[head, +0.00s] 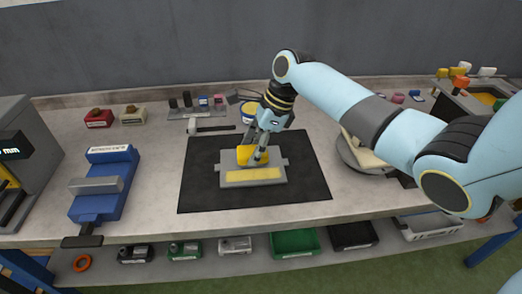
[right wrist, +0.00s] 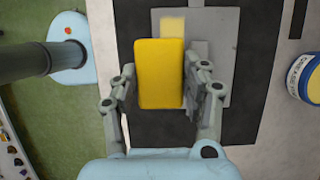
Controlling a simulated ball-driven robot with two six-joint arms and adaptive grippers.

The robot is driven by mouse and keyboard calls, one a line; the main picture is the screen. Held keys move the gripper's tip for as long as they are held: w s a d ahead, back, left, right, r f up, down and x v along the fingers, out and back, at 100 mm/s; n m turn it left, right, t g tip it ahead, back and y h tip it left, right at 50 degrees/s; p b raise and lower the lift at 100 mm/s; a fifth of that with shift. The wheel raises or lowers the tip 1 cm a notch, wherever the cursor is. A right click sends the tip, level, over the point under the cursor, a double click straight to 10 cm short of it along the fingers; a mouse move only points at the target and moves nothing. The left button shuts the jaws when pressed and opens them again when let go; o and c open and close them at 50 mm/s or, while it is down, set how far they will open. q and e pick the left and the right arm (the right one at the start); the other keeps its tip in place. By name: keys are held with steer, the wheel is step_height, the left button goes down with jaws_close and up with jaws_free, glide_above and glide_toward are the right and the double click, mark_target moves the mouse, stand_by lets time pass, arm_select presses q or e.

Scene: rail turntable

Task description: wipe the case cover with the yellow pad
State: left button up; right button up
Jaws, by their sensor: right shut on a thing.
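The case cover (head: 233,180) is a flat grey plate on a black mat, with a pale yellow strip along its front part in the head view. It also shows in the right wrist view (right wrist: 222,55), partly hidden by the pad and gripper. The yellow pad (head: 246,154) is between the fingers of my right gripper (head: 259,158), over the back part of the cover. In the right wrist view the pad (right wrist: 160,75) fills the space between the fingers (right wrist: 162,88). I cannot tell whether the pad touches the cover. My left gripper is not in view.
The black mat (head: 200,185) has bare room around the cover. A blue vise (head: 100,190) stands at the left, and a hammer (head: 208,129) lies behind the mat. A tub (head: 249,112) with yellow contents stands behind the gripper. A round turntable (head: 352,158) is at the right.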

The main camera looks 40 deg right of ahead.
mark_target(249, 180)
steer(key=shift+w+d+f+b, duration=0.1)
steer(key=shift+d+f+b, duration=0.1)
steer(key=shift+f+b, duration=0.4)
steer(key=shift+b, duration=0.15)
step_height(249, 180, down, 4)
steer(key=b, duration=0.5)
steer(key=shift+r, duration=0.2)
steer(key=shift+a+f, duration=0.1)
steer(key=shift+f, duration=0.2)
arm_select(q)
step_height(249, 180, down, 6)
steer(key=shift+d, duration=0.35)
arm_select(e)
steer(key=shift+f, duration=1.05)
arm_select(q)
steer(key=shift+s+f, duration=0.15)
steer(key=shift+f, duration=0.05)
arm_select(e)
steer(key=shift+f, duration=0.5)
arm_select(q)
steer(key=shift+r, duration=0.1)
arm_select(e)
steer(key=shift+r, duration=0.1)
